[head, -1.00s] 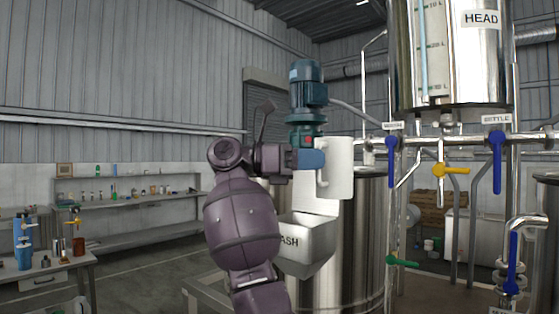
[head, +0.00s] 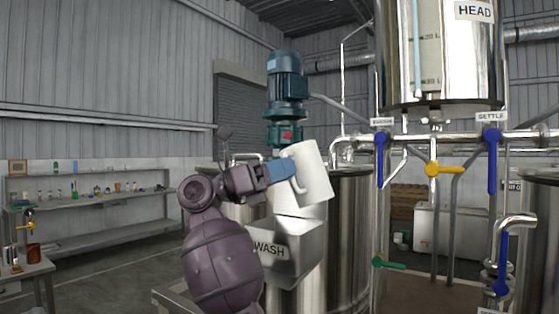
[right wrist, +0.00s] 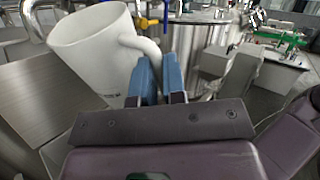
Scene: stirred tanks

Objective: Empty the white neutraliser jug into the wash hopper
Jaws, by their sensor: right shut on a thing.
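The white jug (head: 313,172) is held in the air above the wash hopper (head: 291,254), a grey metal box marked WASH. My right gripper (head: 292,172) is shut on the jug's handle. The jug is tilted a little, its top leaning left in the head view. In the right wrist view the jug (right wrist: 95,55) stands left of the blue fingers (right wrist: 158,78), and its inside is only partly visible. I see no liquid leaving it. My left gripper is not in view.
A steel tank (head: 345,240) stands behind the hopper, with a blue-green motor (head: 287,85) above. Pipes with blue valve handles (head: 381,160) and a yellow one (head: 444,170) are on the right. A shelf bench (head: 90,198) stands at the far left.

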